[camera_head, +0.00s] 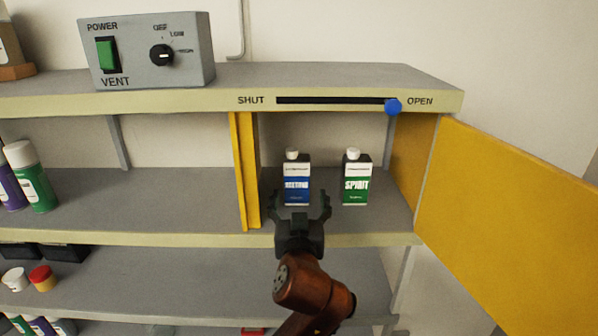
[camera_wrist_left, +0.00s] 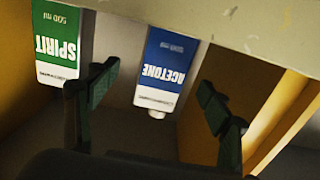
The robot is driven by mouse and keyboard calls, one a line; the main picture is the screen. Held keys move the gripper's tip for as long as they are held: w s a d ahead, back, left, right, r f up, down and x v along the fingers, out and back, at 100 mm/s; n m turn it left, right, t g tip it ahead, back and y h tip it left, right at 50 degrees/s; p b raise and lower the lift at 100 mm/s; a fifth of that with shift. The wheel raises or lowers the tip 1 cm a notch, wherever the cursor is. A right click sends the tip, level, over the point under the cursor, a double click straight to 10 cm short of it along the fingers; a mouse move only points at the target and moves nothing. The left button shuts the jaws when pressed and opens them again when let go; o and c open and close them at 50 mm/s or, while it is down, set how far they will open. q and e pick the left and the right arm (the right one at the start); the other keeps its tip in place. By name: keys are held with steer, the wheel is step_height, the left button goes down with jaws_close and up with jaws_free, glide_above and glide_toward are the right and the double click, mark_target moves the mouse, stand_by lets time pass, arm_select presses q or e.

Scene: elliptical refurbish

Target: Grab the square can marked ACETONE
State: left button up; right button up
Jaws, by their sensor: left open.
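The square ACETONE can (camera_head: 296,170), blue and white with a white cap, stands upright on the middle shelf inside the open cabinet section. My left gripper (camera_head: 300,203) is open and empty just in front of it, its fingers spread to either side of the can's lower part in the head view. In the left wrist view, which is upside down, the ACETONE can (camera_wrist_left: 164,70) appears between the two fingers of the gripper (camera_wrist_left: 158,97). I cannot tell whether the fingers touch it. My right gripper is not in view.
A green SPIRIT can (camera_head: 356,180) stands close to the right. A yellow divider (camera_head: 245,170) is on the left, and an open yellow door (camera_head: 515,215) on the right. The slider's blue knob (camera_head: 393,106) sits at OPEN. Spray cans (camera_head: 30,178) stand far left.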

mark_target(297, 184)
arm_select(q)
steer(key=shift+w+a, duration=0.1)
steer(key=shift+w, duration=0.45)
steer(key=shift+w+a+r, duration=0.1)
steer(key=shift+w+r, duration=0.05)
steer(key=shift+w, duration=0.25)
steer(key=shift+w+r+p, duration=0.2)
steer(key=shift+w+p, duration=0.25)
steer(key=shift+w, duration=0.1)
steer(key=shift+w+r+p, duration=0.15)
steer(key=shift+w+p, duration=0.25)
steer(key=shift+w, duration=0.1)
steer(key=w+p, duration=0.1)
steer(key=w, duration=0.1)
steer(key=shift+w+a, duration=0.1)
steer(key=shift+w, duration=0.3)
steer(key=shift+w+f, duration=0.1)
steer(key=shift+w, duration=0.35)
steer(key=c, duration=1.7)
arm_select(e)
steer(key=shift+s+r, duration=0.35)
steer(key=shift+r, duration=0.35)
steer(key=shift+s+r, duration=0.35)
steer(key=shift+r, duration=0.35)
